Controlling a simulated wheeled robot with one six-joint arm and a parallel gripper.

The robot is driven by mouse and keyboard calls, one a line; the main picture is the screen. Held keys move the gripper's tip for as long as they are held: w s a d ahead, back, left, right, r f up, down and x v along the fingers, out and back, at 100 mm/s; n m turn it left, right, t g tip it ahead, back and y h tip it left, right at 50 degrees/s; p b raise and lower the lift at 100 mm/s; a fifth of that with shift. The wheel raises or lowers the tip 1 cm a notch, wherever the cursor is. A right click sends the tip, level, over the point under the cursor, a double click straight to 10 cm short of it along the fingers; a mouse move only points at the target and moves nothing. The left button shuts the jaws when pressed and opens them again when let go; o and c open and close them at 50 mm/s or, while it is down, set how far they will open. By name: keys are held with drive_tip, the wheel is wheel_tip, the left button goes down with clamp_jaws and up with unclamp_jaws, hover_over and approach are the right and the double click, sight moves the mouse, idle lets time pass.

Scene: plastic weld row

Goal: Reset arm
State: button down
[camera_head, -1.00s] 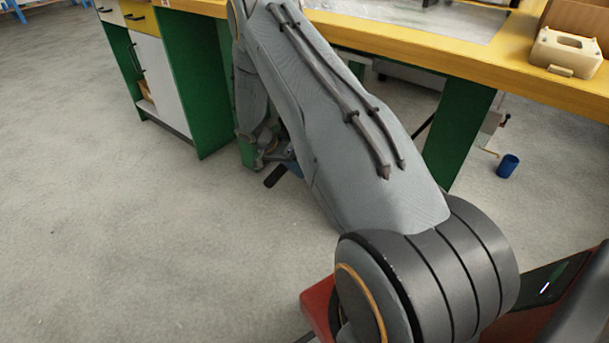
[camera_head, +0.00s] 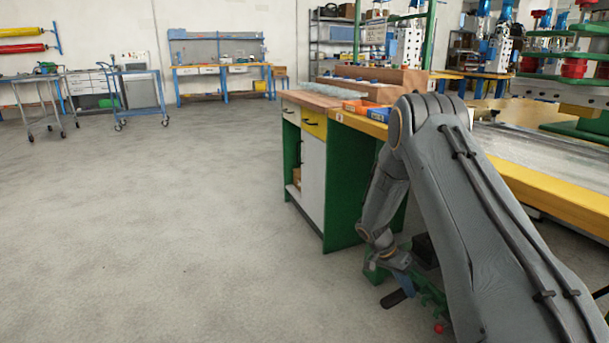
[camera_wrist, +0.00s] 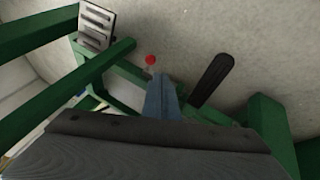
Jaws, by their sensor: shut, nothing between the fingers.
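My arm reaches down beside the workbench (camera_head: 345,190) on the right of the head view. My gripper (camera_head: 402,284) hangs low by the bench's green side, small and partly hidden in this view. In the wrist view my gripper (camera_wrist: 161,97) is shut and empty, its blue-grey fingers pointing up the picture. A black handle (camera_wrist: 212,80) lies just right of the fingers, and a red ball knob (camera_wrist: 150,59) just beyond them. I cannot tell whether the fingers touch either one.
Green frame bars (camera_wrist: 110,60) and a ribbed metal pedal-like plate (camera_wrist: 95,25) surround the gripper. Orange and blue bins (camera_head: 365,109) sit on the bench. Wheeled carts (camera_head: 140,95) stand far back. The floor (camera_head: 160,220) at left is open.

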drive_tip(key=s+a+r+n+t+y, duration=0.15)
drive_tip(key=s+a+r+n, duration=0.35)
drive_tip(key=a+r, duration=0.8)
drive_tip(key=s+a+r+n+y, duration=0.2)
drive_tip(key=s+a+r+n, duration=0.2)
drive_tip(key=s+a+r, duration=0.55)
drive_tip(key=s+a+r+n+y, duration=0.1)
drive_tip(key=s+a+r+n, duration=0.2)
drive_tip(key=s+a, duration=0.35)
drive_tip(key=s+a+r+n+y, duration=0.2)
drive_tip(key=s+a+r+n, duration=0.15)
drive_tip(key=s, duration=0.65)
drive_tip(key=s+a+r+n+y, duration=0.1)
drive_tip(key=s+a+r+n, duration=0.2)
drive_tip(key=s+a, duration=0.4)
drive_tip(key=d+r+m+p, duration=0.3)
drive_tip(key=d+r+p, duration=0.8)
drive_tip(key=p, duration=0.8)
drive_tip(key=s+d+r+m+h+p, duration=0.1)
drive_tip(key=d+r+m+p, duration=0.2)
drive_tip(key=d+r+p, duration=0.8)
wheel_tip(320, 180, up, 7)
drive_tip(key=p, duration=0.7)
drive_tip(key=shift+s+p, duration=0.15)
drive_tip(key=shift+p, duration=0.25)
